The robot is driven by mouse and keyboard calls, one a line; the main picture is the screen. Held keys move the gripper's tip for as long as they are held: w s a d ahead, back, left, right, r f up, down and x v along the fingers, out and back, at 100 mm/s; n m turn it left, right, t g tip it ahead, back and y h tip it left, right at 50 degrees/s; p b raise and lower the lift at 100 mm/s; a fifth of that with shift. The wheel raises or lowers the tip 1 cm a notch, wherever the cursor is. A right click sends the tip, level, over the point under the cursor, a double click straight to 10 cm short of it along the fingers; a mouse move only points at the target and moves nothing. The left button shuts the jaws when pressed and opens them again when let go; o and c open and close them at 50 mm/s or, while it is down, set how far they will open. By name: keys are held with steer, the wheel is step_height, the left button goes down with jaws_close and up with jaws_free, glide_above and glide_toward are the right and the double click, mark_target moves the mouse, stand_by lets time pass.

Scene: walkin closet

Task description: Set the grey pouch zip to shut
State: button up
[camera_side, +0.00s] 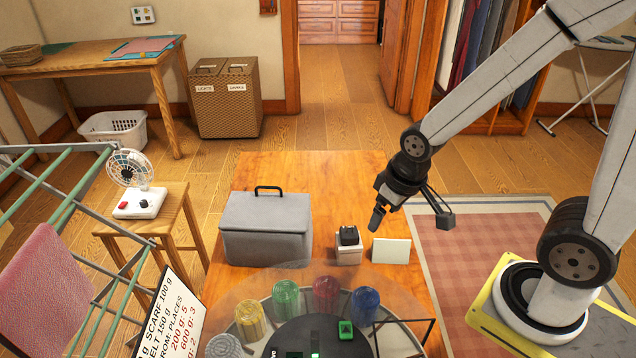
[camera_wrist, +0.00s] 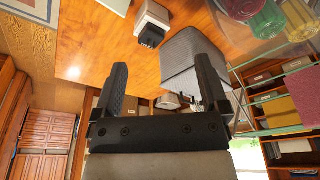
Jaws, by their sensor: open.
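A grey box-shaped pouch (camera_side: 266,230) stands on the wooden table, left of my gripper, with a black handle on top. I cannot make out its zip or whether it is open or shut. In the wrist view the grey pouch (camera_wrist: 189,62) shows partly behind the right finger. My gripper (camera_side: 411,218) is above the table's right side, open and empty, and apart from the pouch. Its two spread fingers also show in the wrist view (camera_wrist: 161,78).
Between pouch and gripper stand a small white block with a black top (camera_side: 348,246) and a pale card (camera_side: 391,251). In front is a round clear-covered stand with coloured jars (camera_side: 325,293). A fan (camera_side: 130,170) sits on a stool at left. The table behind the pouch is clear.

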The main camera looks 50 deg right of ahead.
steer(key=shift+c, duration=0.2)
steer(key=c, duration=0.3)
steer(key=shift+w, duration=0.3)
steer(key=c, duration=0.3)
steer(key=w+d+r+n+t+y, duration=0.15)
steer(key=w+n+t, duration=0.5)
steer(key=w, duration=1.05)
steer(key=w+d+n+t+y, duration=0.25)
steer(key=w+n, duration=0.65)
steer(key=w, duration=0.7)
step_height(320, 180, down, 12)
steer(key=w+a+n+g+y, duration=0.1)
steer(key=a+n+g+y, duration=0.2)
steer(key=n+y, duration=0.6)
steer(key=n+g, duration=0.2)
steer(key=n, duration=0.5)
steer(key=shift+w, duration=0.2)
